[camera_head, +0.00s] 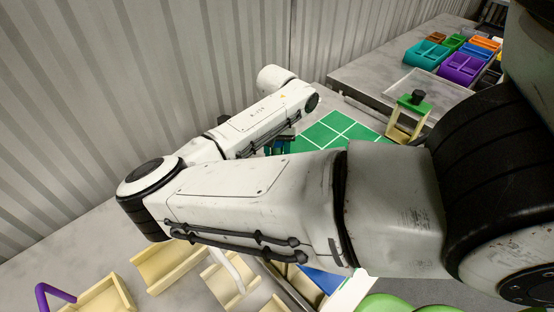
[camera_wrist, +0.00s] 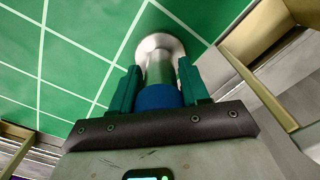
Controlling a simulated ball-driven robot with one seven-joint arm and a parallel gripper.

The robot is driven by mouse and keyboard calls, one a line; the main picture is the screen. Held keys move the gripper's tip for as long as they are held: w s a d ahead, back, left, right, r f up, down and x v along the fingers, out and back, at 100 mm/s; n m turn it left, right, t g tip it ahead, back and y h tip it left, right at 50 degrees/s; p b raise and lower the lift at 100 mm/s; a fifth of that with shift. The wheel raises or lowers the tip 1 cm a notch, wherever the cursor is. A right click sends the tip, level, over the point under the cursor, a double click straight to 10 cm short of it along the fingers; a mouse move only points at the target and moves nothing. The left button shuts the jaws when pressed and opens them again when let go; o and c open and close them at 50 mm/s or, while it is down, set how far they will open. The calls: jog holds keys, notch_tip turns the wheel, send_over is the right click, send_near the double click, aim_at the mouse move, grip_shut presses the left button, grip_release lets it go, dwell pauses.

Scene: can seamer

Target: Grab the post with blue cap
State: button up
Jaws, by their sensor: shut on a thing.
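The post (camera_wrist: 160,68) has a metallic shaft, a wide round pale base and a blue cap (camera_wrist: 158,97). In the wrist view its base rests against the green mat (camera_wrist: 75,75) with white grid lines. My gripper (camera_wrist: 160,84) has dark green fingers on both sides of the post, shut on it near the blue cap, with the cap close to the palm. In the head view my gripper (camera_head: 284,143) is small at the left edge of the green mat (camera_head: 343,128), partly behind my arm; the post is not clear there.
A yellow-legged stand with a green top (camera_head: 411,106) holds a dark piece right of the mat. Colored bins (camera_head: 463,68) sit on the back table. Cream trays (camera_head: 170,262) and a purple bent rod (camera_head: 50,291) lie at the front left. A corrugated wall (camera_head: 130,80) stands behind.

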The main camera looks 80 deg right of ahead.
grip_shut()
jog(key=shift+r, duration=0.25)
